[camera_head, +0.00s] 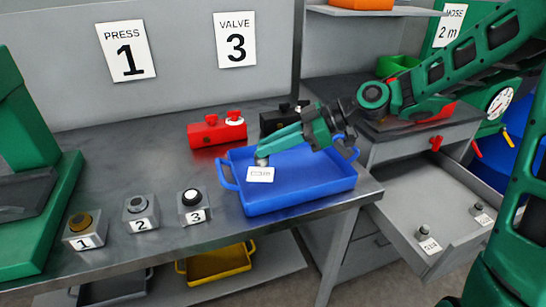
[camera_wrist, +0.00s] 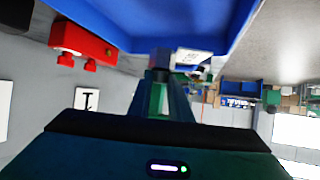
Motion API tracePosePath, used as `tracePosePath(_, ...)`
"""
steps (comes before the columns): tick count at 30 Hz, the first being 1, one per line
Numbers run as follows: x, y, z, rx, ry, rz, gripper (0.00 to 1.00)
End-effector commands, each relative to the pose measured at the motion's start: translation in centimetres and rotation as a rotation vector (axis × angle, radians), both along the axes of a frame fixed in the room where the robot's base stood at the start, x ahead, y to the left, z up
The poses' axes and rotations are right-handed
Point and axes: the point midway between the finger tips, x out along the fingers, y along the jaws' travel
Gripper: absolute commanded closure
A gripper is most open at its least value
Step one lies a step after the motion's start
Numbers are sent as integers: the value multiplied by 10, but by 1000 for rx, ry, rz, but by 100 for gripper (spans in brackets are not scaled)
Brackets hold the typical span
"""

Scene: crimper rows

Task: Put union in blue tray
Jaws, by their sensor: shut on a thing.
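My gripper (camera_head: 266,153) is shut on a small grey metal fitting (camera_head: 261,161), seemingly the union, with a white tag (camera_head: 260,174) whose print is too small to read. The blue tray (camera_head: 300,197) stands on the bench. In the head view the fitting shows over the tray's left part, near its left handle; whether it touches the tray I cannot tell. In the wrist view the fitting (camera_wrist: 160,58) and its tag (camera_wrist: 192,57) show at the fingertips, against the blue tray (camera_wrist: 150,20). The fingers hide part of the fitting.
A red block (camera_head: 217,131) and a black block (camera_head: 279,119) stand behind the tray. Numbered button boxes (camera_head: 140,212) stand to its left. An open grey drawer (camera_head: 405,200) at right holds two tagged fittings (camera_head: 424,234). A yellow tray (camera_head: 216,265) is on the lower shelf.

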Motion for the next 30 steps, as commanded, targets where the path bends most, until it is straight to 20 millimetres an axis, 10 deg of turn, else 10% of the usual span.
tracePosePath(9, 32, -4, -20, 0, 1, 0, 100)
tracePosePath(30, 33, -5, -61, 0, 0, -1, 100)
